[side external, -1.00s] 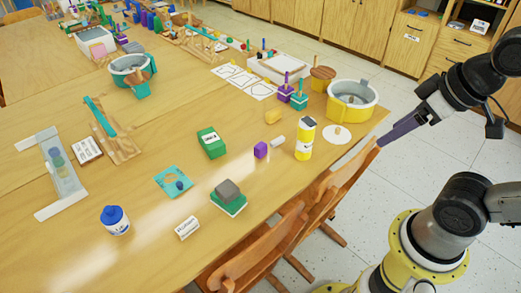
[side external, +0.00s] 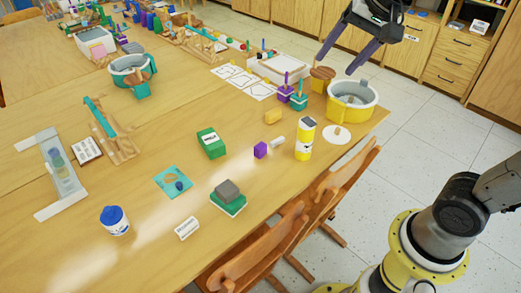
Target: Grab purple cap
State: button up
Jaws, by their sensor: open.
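A small purple piece (side external: 260,150), which looks like the purple cap, lies on the wooden table near its middle. A short white cylinder (side external: 277,142) lies just to its right; I cannot tell whether the two touch. My gripper (side external: 335,67) is at the top of the view, pointing down with its two dark fingers spread wide. It is open and empty, in front of the cabinets and above the yellow pot's area, well away from the purple piece.
A yellow bottle (side external: 305,139) stands right of the purple piece, with a yellow pot (side external: 352,101) beyond. A green box (side external: 211,143) is to the left. Purple and teal holders (side external: 285,93) stand behind. Chairs (side external: 265,250) line the near edge.

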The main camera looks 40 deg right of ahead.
jog(key=w+f+m+g, duration=0.1)
jog(key=w+f+m, duration=0.25)
jog(key=w, duration=0.75)
jog(key=m+g, duration=0.2)
jog(key=g, duration=0.2)
send_over(258, 147)
jog(key=f, duration=3)
jog(key=shift+s+d+f, duration=0.25)
jog(key=shift+d+f, duration=0.05)
jog(key=shift+f, duration=0.1)
jog(key=shift+w+a+f, duration=0.1)
jog(key=shift+a+f, duration=0.1)
jog(key=shift+f, duration=1.25)
jog(key=shift+w+a+f, duration=0.1)
jog(key=shift+a+f, duration=0.05)
jog(key=shift+f, duration=1.3)
grip_shut()
